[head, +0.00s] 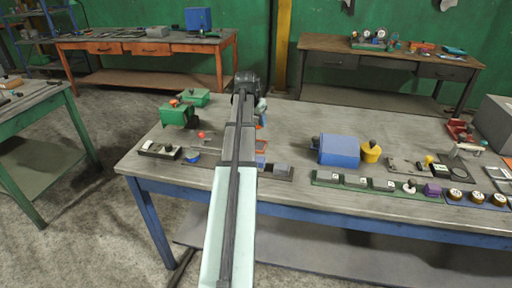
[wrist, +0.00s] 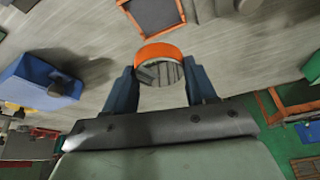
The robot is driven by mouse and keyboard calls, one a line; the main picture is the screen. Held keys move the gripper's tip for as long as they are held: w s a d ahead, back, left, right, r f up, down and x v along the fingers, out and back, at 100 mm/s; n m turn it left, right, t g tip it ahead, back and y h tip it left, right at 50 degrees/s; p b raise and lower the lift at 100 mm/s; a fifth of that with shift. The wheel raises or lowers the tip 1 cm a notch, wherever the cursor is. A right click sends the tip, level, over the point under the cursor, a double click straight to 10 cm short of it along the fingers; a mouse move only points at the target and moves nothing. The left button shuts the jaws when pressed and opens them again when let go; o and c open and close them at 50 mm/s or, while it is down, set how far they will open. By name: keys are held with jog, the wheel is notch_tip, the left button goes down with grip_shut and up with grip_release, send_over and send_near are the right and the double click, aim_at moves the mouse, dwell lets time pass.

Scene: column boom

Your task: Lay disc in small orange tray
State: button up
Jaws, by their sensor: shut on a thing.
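My gripper (wrist: 160,70) is shut on a round disc (wrist: 158,50) with an orange rim and a grey, shiny-looking face. The disc sits between the two blue fingertips in the wrist view, above the grey tabletop. A small orange tray (wrist: 134,20) with a grey inside lies at the top of the wrist view, partly cut off by the frame edge. The disc appears apart from the tray, just below it in the picture. In the head view my arm hides most of the gripper and the disc.
The workbench (head: 300,122) holds a blue box (head: 338,151) and a yellow piece (head: 371,152) right of my arm. Green boxes (head: 178,115) and a black plate with parts (head: 160,151) lie left. A green rail (head: 350,184) with several blocks runs along the front edge.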

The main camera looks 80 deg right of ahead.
aim_at(257, 145)
jog(key=shift+w+d+n, duration=0.1)
jog(key=shift+n, duration=0.2)
jog(key=shift+f, duration=4.95)
jog(key=shift+f, duration=0.1)
jog(key=o, duration=1.4)
jog(key=shift+c, duration=0.2)
jog(key=s+v, duration=0.1)
jog(key=v, duration=1.1)
jog(key=shift+w, duration=0.45)
